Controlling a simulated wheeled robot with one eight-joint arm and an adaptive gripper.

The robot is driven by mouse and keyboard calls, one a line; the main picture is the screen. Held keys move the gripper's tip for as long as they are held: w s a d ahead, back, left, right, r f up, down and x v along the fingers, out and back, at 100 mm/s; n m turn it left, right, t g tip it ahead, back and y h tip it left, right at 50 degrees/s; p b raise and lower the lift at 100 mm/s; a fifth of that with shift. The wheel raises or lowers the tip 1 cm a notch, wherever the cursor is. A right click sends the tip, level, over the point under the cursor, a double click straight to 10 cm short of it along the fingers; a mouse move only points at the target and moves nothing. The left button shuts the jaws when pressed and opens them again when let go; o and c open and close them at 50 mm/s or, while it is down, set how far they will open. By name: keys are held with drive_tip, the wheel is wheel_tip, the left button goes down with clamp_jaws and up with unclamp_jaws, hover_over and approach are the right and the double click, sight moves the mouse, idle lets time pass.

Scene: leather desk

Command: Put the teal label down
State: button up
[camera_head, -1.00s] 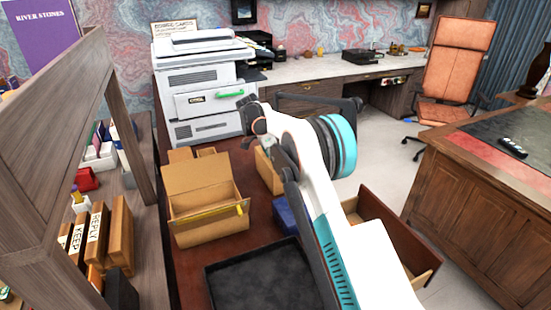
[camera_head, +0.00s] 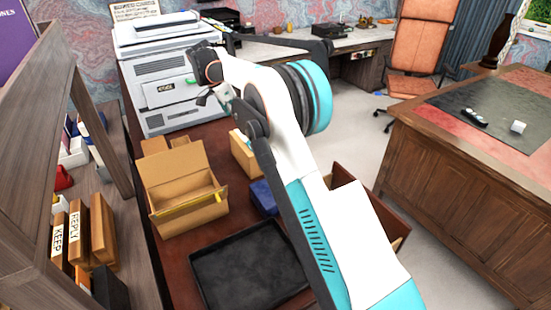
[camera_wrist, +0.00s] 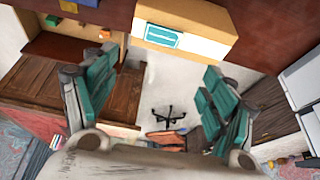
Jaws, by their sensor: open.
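The teal label (camera_wrist: 162,35) shows in the wrist view as a small teal rectangle with pale marks. It lies at the pale face of a small tan box; I cannot tell whether it is stuck on or loose. In the head view this box (camera_head: 246,158) stands on the brown surface behind my arm. My gripper (camera_wrist: 158,72) is open, its teal-padded fingers wide apart with nothing between them. The label is beyond the fingertips, apart from them. In the head view my arm hides most of the gripper.
An open cardboard box (camera_head: 188,210) with a yellow strip stands left of my arm. A black tray (camera_head: 215,285) lies in front, with a blue box (camera_head: 264,198) behind it. A printer (camera_head: 160,85) stands at the back. A wooden shelf (camera_head: 45,150) rises at left; an open drawer (camera_head: 385,215) is at right.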

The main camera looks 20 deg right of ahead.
drive_tip(key=s+d+r+n+t+y, duration=0.15)
drive_tip(key=s+r+n, duration=0.25)
drive_tip(key=s+r, duration=0.6)
drive_tip(key=s+d+r+n+t+y, duration=0.1)
drive_tip(key=s+d+r+n, duration=0.4)
drive_tip(key=s, duration=0.9)
drive_tip(key=s+a+f+n+t+y, duration=0.1)
drive_tip(key=s+f+n, duration=0.2)
drive_tip(key=s, duration=1)
drive_tip(key=s+a+f+n+t, duration=0.1)
drive_tip(key=s+f, duration=0.4)
drive_tip(key=s, duration=0.7)
drive_tip(key=shift+s+f+n+t+y, duration=0.2)
drive_tip(key=shift+s+n+t+y, duration=0.2)
drive_tip(key=shift+n+t, duration=0.55)
drive_tip(key=shift+a, duration=0.1)
